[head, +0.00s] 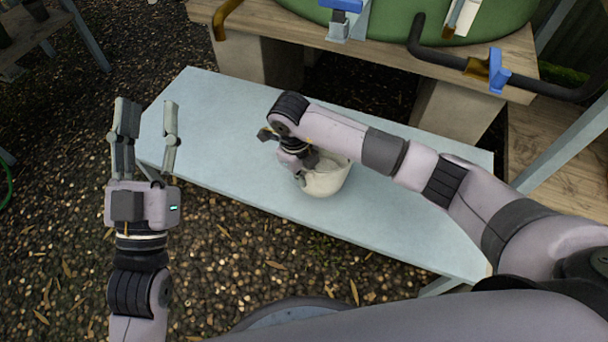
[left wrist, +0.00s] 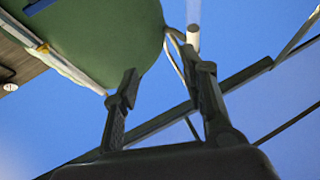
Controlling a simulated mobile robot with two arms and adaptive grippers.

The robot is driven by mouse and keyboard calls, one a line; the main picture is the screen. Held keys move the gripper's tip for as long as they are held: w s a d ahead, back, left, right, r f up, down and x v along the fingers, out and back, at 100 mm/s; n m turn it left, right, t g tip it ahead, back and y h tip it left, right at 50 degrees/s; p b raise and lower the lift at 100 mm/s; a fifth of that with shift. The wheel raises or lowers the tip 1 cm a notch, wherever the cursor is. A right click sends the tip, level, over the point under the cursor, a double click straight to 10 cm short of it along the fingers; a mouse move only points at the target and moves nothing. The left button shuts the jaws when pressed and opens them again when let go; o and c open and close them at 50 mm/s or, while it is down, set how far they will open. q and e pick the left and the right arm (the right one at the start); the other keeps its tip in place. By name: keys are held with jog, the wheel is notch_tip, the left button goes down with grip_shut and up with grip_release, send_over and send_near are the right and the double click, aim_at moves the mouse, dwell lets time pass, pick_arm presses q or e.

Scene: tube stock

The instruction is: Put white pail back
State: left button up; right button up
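The white pail (head: 328,178) stands upright on the pale blue bench (head: 400,215), near its front edge. My right arm reaches over it from the right, and my right gripper (head: 308,172) is at the pail's left rim. The wrist hides the fingertips, so I cannot tell whether they grip the rim. My left gripper (head: 147,115) is raised to the left of the bench, with its fingers apart and empty. In the left wrist view its two fingers (left wrist: 160,95) are also apart with nothing between them.
Behind the bench is a wooden stand (head: 380,60) with a green tank (head: 385,20), dark pipes and blue-handled taps (head: 498,68). The bench is clear to the left and right of the pail. The ground is gravel with leaves.

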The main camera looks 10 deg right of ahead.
jog(key=o, duration=0.3)
jog(key=shift+o, duration=0.2)
jog(key=shift+r, duration=0.1)
jog(key=shift+r, duration=0.25)
jog(key=r, duration=0.2)
jog(key=r+p, duration=0.1)
jog(key=r, duration=0.1)
jog(key=r+p, duration=0.1)
jog(key=r, duration=0.1)
jog(key=shift+w+a+r, duration=0.1)
jog(key=shift+a+r, duration=0.05)
jog(key=shift+a, duration=0.2)
pick_arm(q)
notch_tip(320, 180, down, 16)
jog(key=a+g+y+p, duration=0.1)
jog(key=a+g+y, duration=0.1)
jog(key=g, duration=0.7)
jog(key=shift+a+g+y+p, duration=0.15)
jog(key=shift+g+y+p, duration=0.25)
jog(key=shift+y, duration=0.3)
pick_arm(e)
jog(key=r, duration=0.5)
jog(key=shift+a+r, duration=0.15)
jog(key=shift+a, duration=0.2)
pick_arm(q)
jog(key=shift+f, duration=0.1)
